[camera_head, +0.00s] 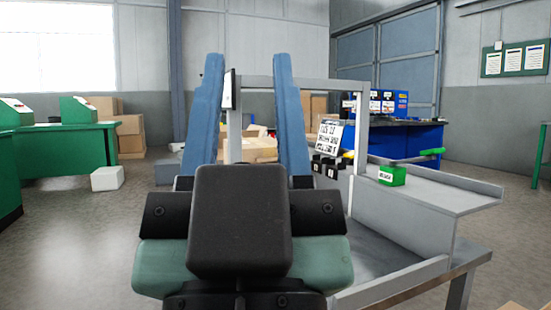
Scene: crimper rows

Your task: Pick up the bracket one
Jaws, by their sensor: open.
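My gripper (248,62) fills the middle of the view, with a black body and two long blue fingers pointing up and away. The fingers are well apart, and no object shows held between them. I cannot make out a bracket for certain. A grey metal workbench (440,187) with a raised shelf stands just beyond and right of my gripper. On it are small black labelled boxes (330,168) and a green block with a white label (391,175). My gripper and arm hide part of the bench's left side.
A grey frame (361,140) rises over the bench, and a printed sign (329,137) stands by it. A green-ended lever (432,152) is behind the green block. Green machines (65,141) and cardboard boxes (130,143) stand left. Open floor lies at left (75,230).

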